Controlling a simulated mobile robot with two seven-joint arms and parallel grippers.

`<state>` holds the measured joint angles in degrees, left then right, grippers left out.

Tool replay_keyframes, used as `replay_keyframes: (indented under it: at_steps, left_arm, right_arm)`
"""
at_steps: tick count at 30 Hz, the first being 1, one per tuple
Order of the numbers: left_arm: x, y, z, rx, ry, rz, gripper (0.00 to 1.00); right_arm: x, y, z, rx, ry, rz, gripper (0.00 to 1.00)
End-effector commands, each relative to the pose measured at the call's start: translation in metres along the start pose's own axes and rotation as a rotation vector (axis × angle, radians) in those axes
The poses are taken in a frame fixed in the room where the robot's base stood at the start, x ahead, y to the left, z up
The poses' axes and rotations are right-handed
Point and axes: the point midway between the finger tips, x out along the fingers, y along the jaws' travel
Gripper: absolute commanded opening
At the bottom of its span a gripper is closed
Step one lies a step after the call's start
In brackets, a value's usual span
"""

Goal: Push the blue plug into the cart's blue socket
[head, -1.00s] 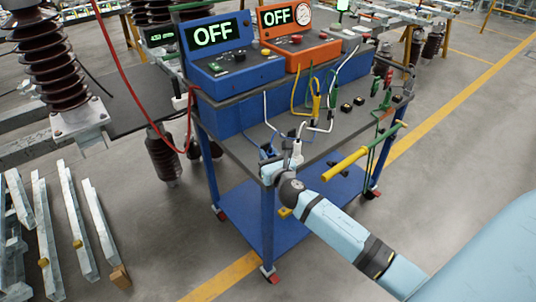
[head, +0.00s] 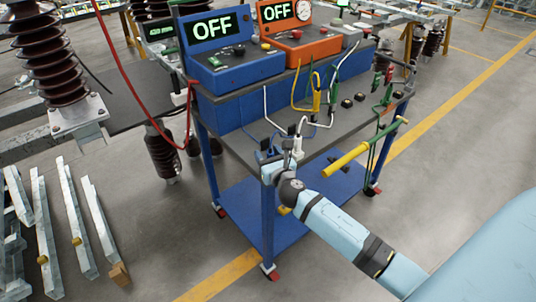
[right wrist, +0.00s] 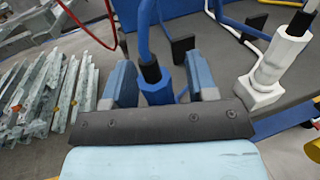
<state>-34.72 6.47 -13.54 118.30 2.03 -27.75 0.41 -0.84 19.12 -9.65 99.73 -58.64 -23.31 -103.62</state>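The blue plug (right wrist: 156,92), with a black collar and a blue cable rising from it, stands between the two fingers of my right gripper (right wrist: 162,85) in the right wrist view. A gap shows between plug and right finger; the left finger is close to it. I see no clear grip. In the head view my right gripper (head: 277,162) is at the front left corner of the blue cart's grey top (head: 237,142), where the plug is hard to make out. The plug's lower end is hidden by the gripper. I cannot make out the blue socket. My left gripper is not in view.
A white plug (head: 297,150) stands just right of my right gripper, also in the right wrist view (right wrist: 268,80). Yellow and green leads (head: 316,98) stand farther back. Blue and orange "OFF" units (head: 237,68) stand on the upper shelf.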

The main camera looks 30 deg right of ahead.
Motion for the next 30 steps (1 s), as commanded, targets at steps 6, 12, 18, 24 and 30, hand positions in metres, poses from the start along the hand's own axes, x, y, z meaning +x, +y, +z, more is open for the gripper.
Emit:
replay_keyframes:
  at_steps: [6,12,18,24,30]
  left_arm:
    - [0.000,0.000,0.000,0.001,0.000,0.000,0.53]
    - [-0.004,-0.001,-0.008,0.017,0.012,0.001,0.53]
    - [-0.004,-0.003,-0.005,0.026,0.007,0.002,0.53]
    - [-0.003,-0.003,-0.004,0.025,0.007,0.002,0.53]
    - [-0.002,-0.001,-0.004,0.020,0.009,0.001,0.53]
  right_arm:
    - [0.000,0.000,0.000,0.000,0.000,0.000,0.53]
    - [-0.024,0.000,-0.001,-0.002,0.002,0.001,0.53]
    - [-0.072,0.000,-0.002,-0.001,0.004,0.000,0.53]
    - [-0.113,0.000,-0.001,0.001,0.002,0.001,0.53]
    - [-0.135,0.000,-0.001,0.000,0.001,0.000,0.53]
